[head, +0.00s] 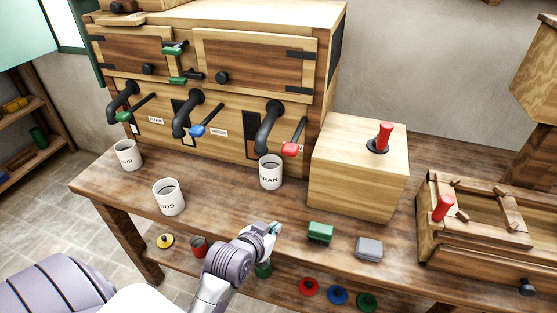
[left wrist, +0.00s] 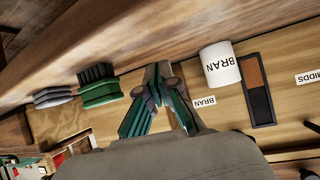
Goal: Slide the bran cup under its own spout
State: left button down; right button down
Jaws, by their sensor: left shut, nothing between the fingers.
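The white bran cup (head: 271,172), lettered BRAN, stands upright on the bench at the right-hand spout (head: 267,128), which has a red lever (head: 291,149). Its rim is close below the spout mouth; I cannot tell whether it is exactly centred. The cup (left wrist: 220,64) also shows in the left wrist view, near a BRAN label (left wrist: 205,101). My left gripper (head: 274,229) is shut and empty, in front of the cup and apart from it. Its fingers (left wrist: 159,84) are together in the wrist view. My right gripper is not in view.
The flour cup (head: 126,156) and middlings cup (head: 169,197) stand to the left. A wooden box (head: 358,172) with a red handle is right of the bran cup. A green brush (head: 320,233) and a grey block (head: 369,247) lie near the front edge.

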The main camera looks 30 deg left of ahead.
pick_arm(q)
jog(key=w+a+r+n+t+y, duration=0.3)
jog(key=w+a+r+t, duration=0.1)
jog(key=w+a+r, duration=0.25)
jog(key=p, duration=0.1)
send_near(279, 163)
jog(key=w+r, duration=0.1)
jog(key=w, duration=0.1)
jog(key=w+r, duration=0.1)
jog(key=w, duration=0.1)
jog(key=w+a, duration=0.1)
jog(key=w, duration=0.1)
jog(key=shift+w+r, duration=0.3)
jog(key=shift+r, duration=0.1)
jog(key=shift+w+f, duration=0.2)
jog(key=shift+f, duration=0.55)
jog(key=shift+s+f, duration=0.15)
